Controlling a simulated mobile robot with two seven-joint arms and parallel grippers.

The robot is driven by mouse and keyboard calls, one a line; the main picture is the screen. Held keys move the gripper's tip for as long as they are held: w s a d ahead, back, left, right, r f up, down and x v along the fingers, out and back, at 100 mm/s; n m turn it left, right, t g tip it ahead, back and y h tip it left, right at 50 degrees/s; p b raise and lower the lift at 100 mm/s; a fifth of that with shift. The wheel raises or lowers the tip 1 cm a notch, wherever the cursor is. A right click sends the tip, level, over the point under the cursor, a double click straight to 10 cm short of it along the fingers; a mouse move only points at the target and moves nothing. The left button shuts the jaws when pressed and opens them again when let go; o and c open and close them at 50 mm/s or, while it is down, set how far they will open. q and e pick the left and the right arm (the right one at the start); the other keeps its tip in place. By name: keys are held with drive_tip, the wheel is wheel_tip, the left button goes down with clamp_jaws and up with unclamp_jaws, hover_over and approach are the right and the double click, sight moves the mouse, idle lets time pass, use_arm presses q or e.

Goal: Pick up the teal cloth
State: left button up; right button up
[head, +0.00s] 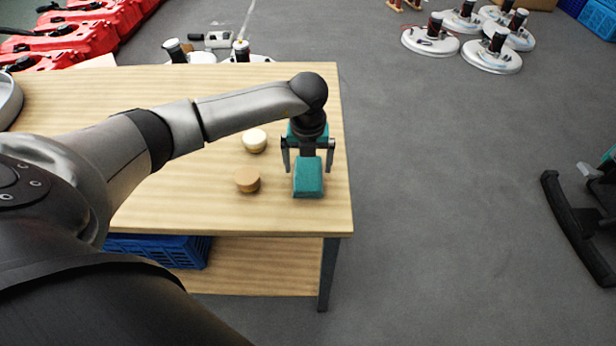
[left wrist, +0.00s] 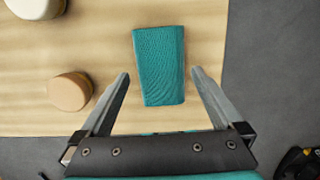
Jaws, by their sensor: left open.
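The teal cloth (head: 308,180) is a folded block lying on the wooden table near its right edge. It also shows in the left wrist view (left wrist: 159,65), lying lengthwise ahead of the fingers. My left gripper (head: 306,163) is open above the table at the cloth, its fingers spread wider than the cloth. In the left wrist view the left gripper (left wrist: 159,76) has a finger on either side of the cloth's near end, with nothing held. I cannot tell the exact height of the fingertips over the table. My right gripper does not show.
A tan round piece (head: 247,179) and a cream one (head: 254,140) stand on the table (head: 200,214) left of the cloth. A blue crate (head: 160,250) is on the lower shelf. Round white machine parts (head: 491,55) stand on the floor at back right.

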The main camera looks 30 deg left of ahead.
sight(308, 176)
use_arm(q)
wheel_tip(308, 176, down, 2)
drive_tip(key=shift+w+f, duration=0.1)
drive_tip(key=shift+f, duration=0.3)
drive_tip(key=shift+c, duration=1.3)
drive_tip(key=c, duration=0.8)
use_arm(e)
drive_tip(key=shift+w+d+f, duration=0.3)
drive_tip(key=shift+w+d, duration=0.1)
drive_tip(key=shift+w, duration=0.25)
use_arm(q)
drive_tip(key=shift+r, duration=0.2)
